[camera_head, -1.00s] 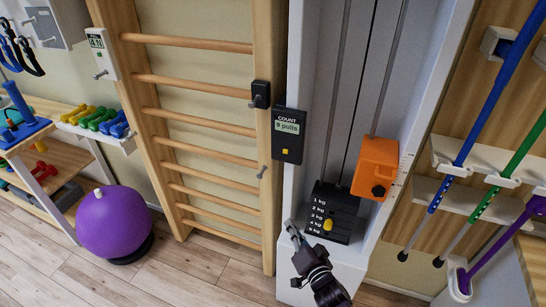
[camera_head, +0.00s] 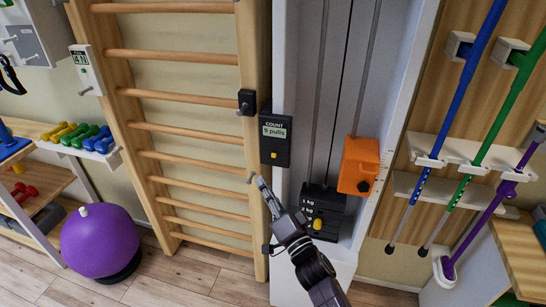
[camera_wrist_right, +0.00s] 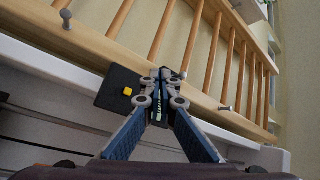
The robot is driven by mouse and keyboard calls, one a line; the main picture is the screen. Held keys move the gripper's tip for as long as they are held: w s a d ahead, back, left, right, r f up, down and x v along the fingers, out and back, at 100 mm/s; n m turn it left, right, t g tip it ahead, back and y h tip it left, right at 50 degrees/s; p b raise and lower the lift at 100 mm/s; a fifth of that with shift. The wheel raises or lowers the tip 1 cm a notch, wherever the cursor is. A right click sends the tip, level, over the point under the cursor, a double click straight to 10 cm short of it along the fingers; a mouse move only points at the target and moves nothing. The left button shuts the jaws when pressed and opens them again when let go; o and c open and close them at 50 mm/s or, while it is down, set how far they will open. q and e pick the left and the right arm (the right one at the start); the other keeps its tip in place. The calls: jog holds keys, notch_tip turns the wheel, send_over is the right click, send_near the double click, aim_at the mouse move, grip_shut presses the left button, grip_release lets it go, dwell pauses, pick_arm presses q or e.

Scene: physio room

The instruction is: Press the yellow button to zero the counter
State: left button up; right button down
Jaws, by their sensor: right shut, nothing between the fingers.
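The counter (camera_head: 276,138) is a dark box on the left edge of the white pulley column, reading "COUNT 9 pulls". Its small yellow button (camera_head: 274,156) is below the display. My right gripper (camera_head: 262,184) is shut and empty, a little below the button in the head view. In the right wrist view the closed fingertips (camera_wrist_right: 161,74) overlap part of the counter (camera_wrist_right: 113,88), and the yellow button (camera_wrist_right: 127,91) shows to their left. I cannot tell whether they touch. My left gripper is not in view.
A weight stack (camera_head: 325,208) with a yellow knob and an orange box (camera_head: 358,165) are right of the gripper. Wooden wall bars (camera_head: 190,128) stand left, with pegs on the near post.

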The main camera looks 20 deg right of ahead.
aim_at(274, 155)
jog(key=w+d+b, duration=0.2)
jog(key=w+d, duration=0.3)
jog(key=w, duration=0.2)
jog(key=shift+w, duration=0.15)
jog(key=shift+w, duration=0.15)
dwell(1.4)
jog(key=shift+w+d, duration=0.15)
jog(key=shift+w, duration=0.05)
jog(key=shift+w+d, duration=0.3)
jog(key=shift+w, duration=0.1)
dwell(0.8)
dwell(0.4)
jog(key=shift+s+a+p, duration=0.3)
jog(key=shift+s+a, duration=0.2)
jog(key=shift+s, duration=0.3)
